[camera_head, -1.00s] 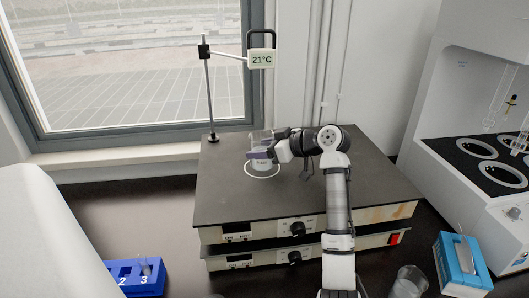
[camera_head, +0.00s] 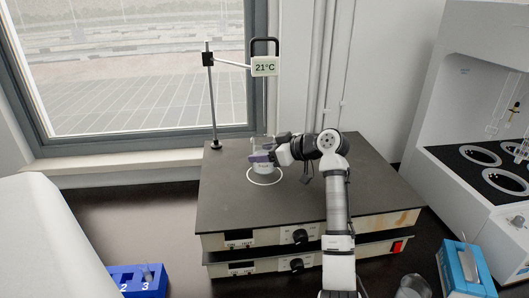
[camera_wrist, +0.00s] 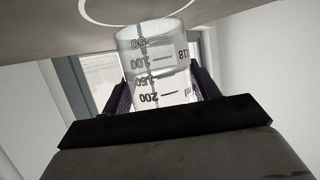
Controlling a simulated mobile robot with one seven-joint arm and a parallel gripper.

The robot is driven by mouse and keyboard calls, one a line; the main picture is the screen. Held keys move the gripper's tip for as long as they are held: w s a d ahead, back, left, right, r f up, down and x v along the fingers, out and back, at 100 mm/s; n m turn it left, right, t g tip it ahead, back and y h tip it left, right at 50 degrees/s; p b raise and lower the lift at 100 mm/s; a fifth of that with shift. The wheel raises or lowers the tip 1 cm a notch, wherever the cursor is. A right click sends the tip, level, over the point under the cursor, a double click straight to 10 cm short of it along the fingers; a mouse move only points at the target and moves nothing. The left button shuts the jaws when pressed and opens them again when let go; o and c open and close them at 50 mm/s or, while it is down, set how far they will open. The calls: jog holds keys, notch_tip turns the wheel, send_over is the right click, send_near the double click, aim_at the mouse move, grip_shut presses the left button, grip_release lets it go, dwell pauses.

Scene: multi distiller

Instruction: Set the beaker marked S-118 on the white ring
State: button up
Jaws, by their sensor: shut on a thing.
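A clear glass beaker (camera_head: 266,168) is between the fingers of my gripper (camera_head: 261,157), over the hotplate's dark top. The wrist view shows the beaker (camera_wrist: 155,58) with graduation marks and a partly visible "118". My gripper (camera_wrist: 158,92) is shut on its sides. The white ring (camera_head: 263,185) is a thin circle on the plate. In the head view its front edge shows below the beaker's base. In the wrist view the ring (camera_wrist: 98,20) passes behind the base. I cannot tell whether the base touches the plate.
The hotplate (camera_head: 225,200) has a wide bare top. A stand rod (camera_head: 212,105) carries a 21°C display (camera_head: 265,67) above and behind the beaker. A blue rack (camera_head: 125,275), another beaker (camera_head: 413,287) and a blue box (camera_head: 466,272) stand near the front.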

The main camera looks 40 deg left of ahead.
jog(key=shift+f+b, duration=0.6)
jog(key=shift+f, duration=0.35)
jog(key=o, duration=1.2)
jog(key=shift+o, duration=0.2)
jog(key=b+v, duration=0.4)
jog(key=v, duration=1)
